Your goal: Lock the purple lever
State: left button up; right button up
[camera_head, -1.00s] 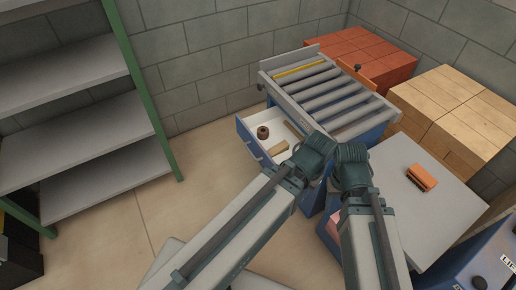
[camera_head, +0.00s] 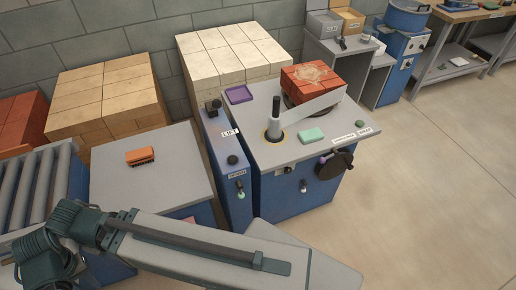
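Small levers and knobs show on the blue machine (camera_head: 290,192) at centre: a lever with a pale greenish tip (camera_head: 240,190) on the narrow blue post's front, and a small dark knob (camera_head: 303,186) on the cabinet front. A black handwheel (camera_head: 335,164) sits at the cabinet's right front corner. Neither gripper's fingers can be seen.
The machine top holds a red brick block (camera_head: 312,77), a purple tray (camera_head: 239,95) and a mint-green block (camera_head: 311,136). An orange-handled brush-like object (camera_head: 140,156) lies on the grey table (camera_head: 150,190). Rollers (camera_head: 30,190) stand at left. The floor (camera_head: 430,200) at right is clear.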

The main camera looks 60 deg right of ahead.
aim_at(321, 160)
jog(key=k+z, duration=0.15)
jog(key=z, duration=2.55)
jog(key=i+l+u, duration=0.3)
jog(key=k+l, duration=0.05)
jog(key=k, duration=0.05)
